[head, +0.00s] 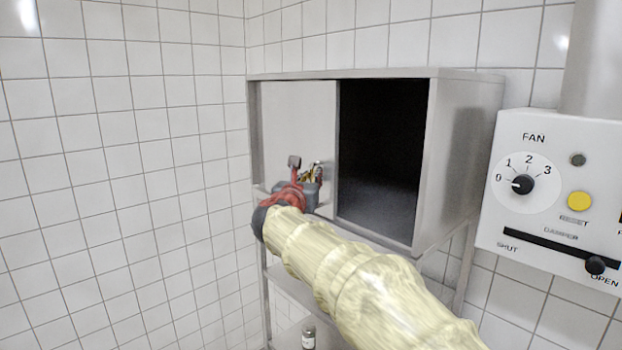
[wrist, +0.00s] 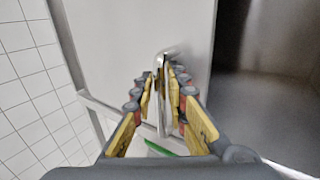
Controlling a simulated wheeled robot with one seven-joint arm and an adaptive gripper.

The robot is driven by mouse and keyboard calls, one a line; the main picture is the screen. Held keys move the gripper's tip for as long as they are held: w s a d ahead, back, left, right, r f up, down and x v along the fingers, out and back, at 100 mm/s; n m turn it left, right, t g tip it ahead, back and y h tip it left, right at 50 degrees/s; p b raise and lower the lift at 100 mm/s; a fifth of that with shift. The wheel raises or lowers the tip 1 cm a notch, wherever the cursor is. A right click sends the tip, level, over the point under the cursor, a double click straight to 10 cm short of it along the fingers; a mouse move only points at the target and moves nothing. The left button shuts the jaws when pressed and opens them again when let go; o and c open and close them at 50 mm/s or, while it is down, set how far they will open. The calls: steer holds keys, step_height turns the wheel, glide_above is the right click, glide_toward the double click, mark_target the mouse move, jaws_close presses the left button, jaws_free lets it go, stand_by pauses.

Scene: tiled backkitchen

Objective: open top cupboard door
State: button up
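The top cupboard is a grey metal box (head: 465,150) on the tiled wall in the head view. A pale door panel (head: 300,120) covers its left half; it also fills the upper middle of the wrist view (wrist: 120,40). The right half stands open and dark inside (head: 385,150). A shiny upright metal handle (wrist: 160,122) is on the door panel. My gripper (head: 314,174) is at the panel's lower right part. In the wrist view its yellow-padded fingers (wrist: 163,82) are closed in on both sides of the handle. My arm hides part of the cupboard's lower edge.
A white fan control box (head: 550,195) with knob and slider is on the wall right of the cupboard. A small jar (head: 308,335) stands below. Tiled wall (head: 120,180) lies left. A small green thing (wrist: 160,149) shows below the handle.

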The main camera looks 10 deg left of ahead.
steer(key=s, duration=1.2)
steer(key=shift+a, duration=0.45)
